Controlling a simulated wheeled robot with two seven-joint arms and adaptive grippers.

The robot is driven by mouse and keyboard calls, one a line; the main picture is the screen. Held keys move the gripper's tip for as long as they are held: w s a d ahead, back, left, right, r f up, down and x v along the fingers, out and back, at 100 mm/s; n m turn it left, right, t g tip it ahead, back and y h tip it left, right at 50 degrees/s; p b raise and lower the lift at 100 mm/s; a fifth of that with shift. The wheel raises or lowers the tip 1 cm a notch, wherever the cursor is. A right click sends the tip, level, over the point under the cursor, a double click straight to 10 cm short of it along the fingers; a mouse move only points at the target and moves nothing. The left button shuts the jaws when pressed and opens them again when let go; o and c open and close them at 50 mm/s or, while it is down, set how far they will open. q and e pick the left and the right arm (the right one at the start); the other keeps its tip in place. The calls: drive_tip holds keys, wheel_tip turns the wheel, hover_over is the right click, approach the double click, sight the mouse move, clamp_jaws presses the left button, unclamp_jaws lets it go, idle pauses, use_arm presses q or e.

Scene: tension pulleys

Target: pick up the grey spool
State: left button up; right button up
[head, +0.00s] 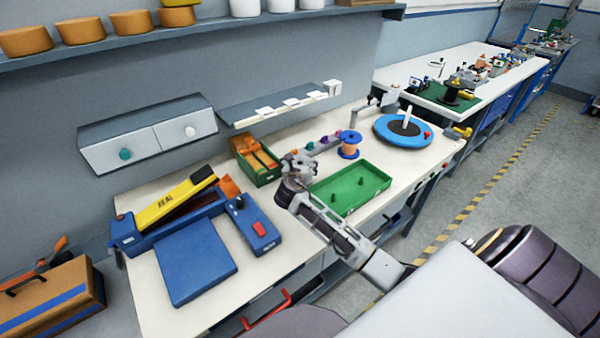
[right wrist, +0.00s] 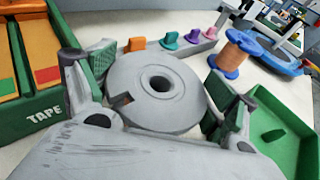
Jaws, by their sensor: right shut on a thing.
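The grey spool (right wrist: 157,88) is a round grey disc with a dark centre hole, filling the middle of the right wrist view. My right gripper (right wrist: 155,100) has a green-padded finger on each side of the spool and is shut on it. In the head view my right gripper (head: 298,165) is over the white bench, between the green tape box and the green tray. The spool is hard to make out there. I cannot tell whether it is clear of the bench. My left gripper is not in view.
The green tray (head: 372,205) lies right of my right gripper. The green tape box (head: 265,178) is close on its left. An orange spool with blue flanges (head: 349,152) and a blue turntable (head: 385,128) stand behind. A blue sealing machine (head: 205,255) occupies the bench's left.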

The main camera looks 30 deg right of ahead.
drive_tip(key=shift+r, duration=0.1)
drive_tip(key=c, duration=0.3)
drive_tip(key=shift+c, duration=0.2)
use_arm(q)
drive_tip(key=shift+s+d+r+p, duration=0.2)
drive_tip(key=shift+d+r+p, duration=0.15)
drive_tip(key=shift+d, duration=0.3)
use_arm(e)
wheel_tip(320, 180, up, 10)
idle(0.5)
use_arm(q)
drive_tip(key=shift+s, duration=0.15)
